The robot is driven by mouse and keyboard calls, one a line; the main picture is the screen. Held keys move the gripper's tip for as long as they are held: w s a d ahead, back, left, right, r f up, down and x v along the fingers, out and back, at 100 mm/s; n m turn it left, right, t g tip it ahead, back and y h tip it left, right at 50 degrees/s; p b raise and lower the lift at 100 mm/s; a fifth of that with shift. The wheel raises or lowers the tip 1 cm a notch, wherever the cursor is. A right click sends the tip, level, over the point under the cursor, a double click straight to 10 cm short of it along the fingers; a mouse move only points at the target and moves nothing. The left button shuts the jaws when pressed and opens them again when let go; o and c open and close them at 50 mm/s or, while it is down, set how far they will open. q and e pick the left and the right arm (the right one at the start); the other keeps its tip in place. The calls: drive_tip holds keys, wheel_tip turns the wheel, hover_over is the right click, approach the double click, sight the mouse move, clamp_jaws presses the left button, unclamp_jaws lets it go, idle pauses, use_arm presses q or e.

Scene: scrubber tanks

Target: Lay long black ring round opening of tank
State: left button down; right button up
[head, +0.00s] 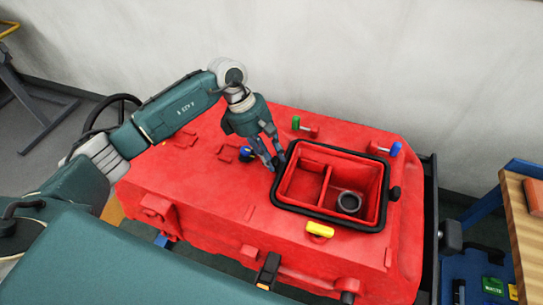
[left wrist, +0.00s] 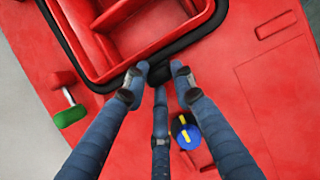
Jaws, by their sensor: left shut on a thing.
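The red tank (head: 190,180) has a rectangular opening with a raised rim and a divider inside. The long black ring (head: 322,224) lies around this rim, and it also shows in the left wrist view (left wrist: 203,30). It looks close to the rim on the sides I see; whether it sits fully down I cannot tell. My left gripper (head: 275,166) is at the ring's left end, pointing down. In the left wrist view its fingertips (left wrist: 160,78) close on a dark part of the ring, partly hidden between them. My right gripper is not in view.
Green (head: 296,122), blue (head: 395,149) and yellow (head: 320,230) handles surround the opening. Another blue knob (head: 246,153) is left of my gripper. A dark round port (head: 349,202) is inside the tank. A wooden-topped bench (head: 525,215) stands at right; a wall is behind.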

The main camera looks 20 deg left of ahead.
use_arm(q)
drive_tip(key=shift+s+f, duration=0.3)
drive_tip(key=shift+f, duration=0.05)
drive_tip(key=c, duration=1.5)
unclamp_jaws()
drive_tip(key=shift+o, duration=0.7)
drive_tip(key=shift+w+r, duration=0.15)
drive_tip(key=shift+w, duration=0.05)
drive_tip(key=o, duration=0.5)
drive_tip(key=shift+r, duration=0.1)
drive_tip(key=shift+w, duration=0.1)
drive_tip(key=shift+p+v, duration=0.65)
drive_tip(key=shift+v, duration=1.6)
drive_tip(key=shift+r, duration=0.1)
